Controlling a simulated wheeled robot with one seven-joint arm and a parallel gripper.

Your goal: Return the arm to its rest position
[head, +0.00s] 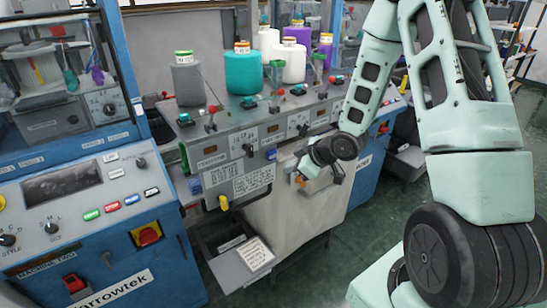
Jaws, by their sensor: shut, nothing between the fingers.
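My pale green arm (450,110) fills the right side of the head view, bent at a large dark joint. Its forearm reaches down and left to a dark wrist. My gripper (303,178) is at the end of it, in front of the lower panel of the grey knitting machine (238,183). It is small in the picture and is shut with nothing held. I cannot tell how far it is from the panel.
A blue machine (85,190) with a screen and buttons stands at left. A small tray (240,262) juts out low. Green floor (385,205) is open at right.

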